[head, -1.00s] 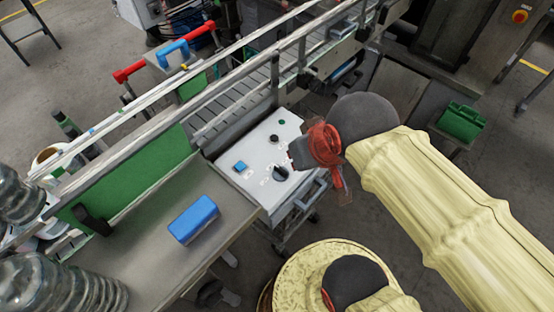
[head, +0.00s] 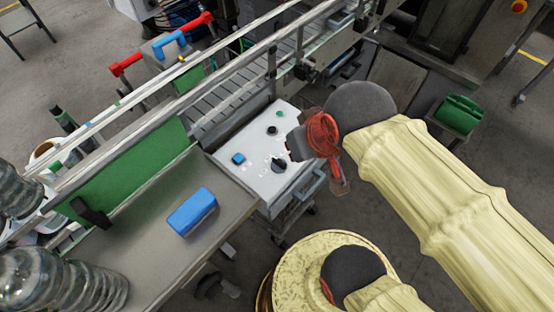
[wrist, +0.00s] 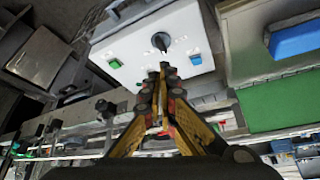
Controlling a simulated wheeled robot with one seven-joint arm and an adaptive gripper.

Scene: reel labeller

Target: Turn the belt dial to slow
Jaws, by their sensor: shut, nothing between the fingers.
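The belt dial is a round black knob with a pointer on the white control panel. It shows in the head view (head: 279,165) and in the wrist view (wrist: 160,42). My gripper (wrist: 167,68) is shut and empty. In the wrist view its fingertips lie over the panel, just below the dial. I cannot tell whether they touch the panel. The markings around the dial are too small to read.
The conveyor (head: 225,108) runs behind the panel. A blue box (head: 193,212) lies on the grey table (head: 150,262) at left.

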